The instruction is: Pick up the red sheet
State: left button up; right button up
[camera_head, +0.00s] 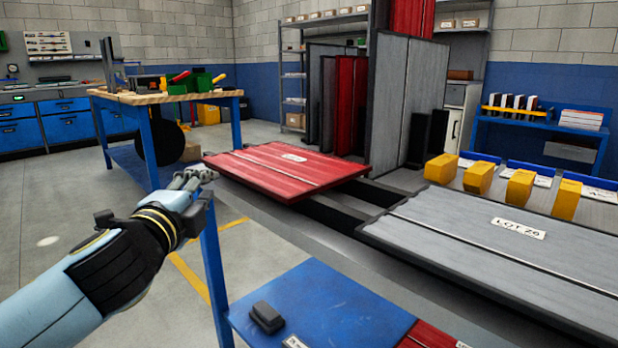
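The red sheet (330,174) is a flat ribbed panel with a small white label. It lies level on dark rails in the middle of the view, and its left corner sticks out over the floor. My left gripper (196,177) is by that left corner, slightly below and in front of it in the picture. Its fingers are small and seen edge-on, so I cannot tell whether they are open or whether they touch the sheet. The sheet's underside is hidden. My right gripper is not in view.
A blue table (315,305) with a dark block (267,317) is in front. Upright grey panels (409,95) stand behind. Floor at left is clear.

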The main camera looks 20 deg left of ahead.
aim_at(225, 173)
pick_arm(q)
jog(key=x, duration=0.5)
jog(key=shift+w+a+f, duration=0.1)
jog(key=shift+w, duration=0.25)
jog(key=x, duration=0.1)
jog(key=b+x, duration=0.1)
jog(key=x, duration=0.1)
jog(key=b+x, duration=0.1)
jog(key=shift+w+d+f, duration=0.15)
jog(key=shift+w+d, duration=0.05)
jog(key=shift+w, duration=0.05)
jog(key=shift+w+a, duration=0.15)
jog(key=shift+w, duration=0.25)
grip_shut()
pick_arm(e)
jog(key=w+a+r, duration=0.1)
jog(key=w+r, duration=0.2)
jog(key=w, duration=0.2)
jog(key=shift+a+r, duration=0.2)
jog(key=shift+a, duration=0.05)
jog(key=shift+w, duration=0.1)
